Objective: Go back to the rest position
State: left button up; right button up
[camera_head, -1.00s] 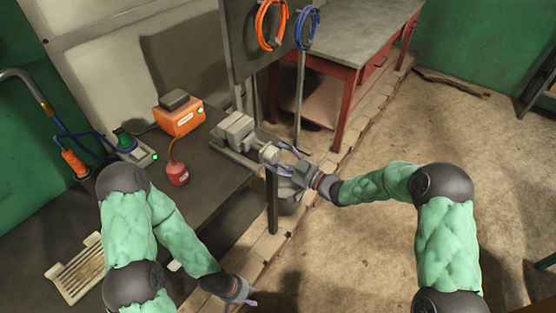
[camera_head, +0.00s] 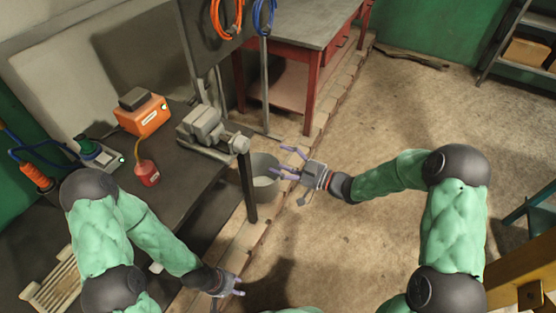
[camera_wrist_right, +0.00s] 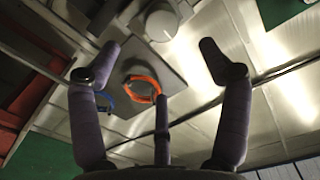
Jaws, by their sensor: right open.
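My right gripper (camera_head: 290,163) is open and empty in the head view, just right of the grey bucket and the dark post. In the right wrist view its two purple fingers (camera_wrist_right: 160,62) stand wide apart with nothing between them. My left gripper (camera_head: 238,285) is low in the head view, beside the bench's front edge and over the floor. Its fingers are small and partly dark there, and I cannot tell how far apart they are.
A dark bench (camera_head: 180,205) carries a grey vise-like machine (camera_head: 204,125), an orange box (camera_head: 142,114) and a red oil can (camera_head: 147,173). A bucket (camera_head: 267,185) stands beside a dark post (camera_head: 247,187). A red table (camera_head: 300,22) is behind. Open floor (camera_head: 345,140) lies right.

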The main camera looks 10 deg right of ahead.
dwell(0.4)
jog(key=s+f+m+g+h, duration=0.1)
jog(key=s+f+m+h, duration=0.25)
jog(key=f, duration=0.65)
jog(key=s+f+m+g+h, duration=0.15)
jog(key=f+m+h, duration=0.35)
jog(key=f, duration=0.5)
jog(key=s+f+m+g+h, duration=0.1)
jog(key=s+f+g, duration=0.3)
jog(key=s, duration=0.6)
jog(key=s+f+m+g+h, duration=0.1)
jog(key=s+f+m+g, duration=0.1)
jog(key=s+f, duration=0.4)
jog(key=s+g, duration=0.1)
jog(key=s, duration=0.4)
jog(key=shift+a+f+g, duration=0.25)
jog(key=shift+f+g, duration=0.1)
jog(key=shift+f, duration=0.05)
jog(key=shift+s, duration=0.1)
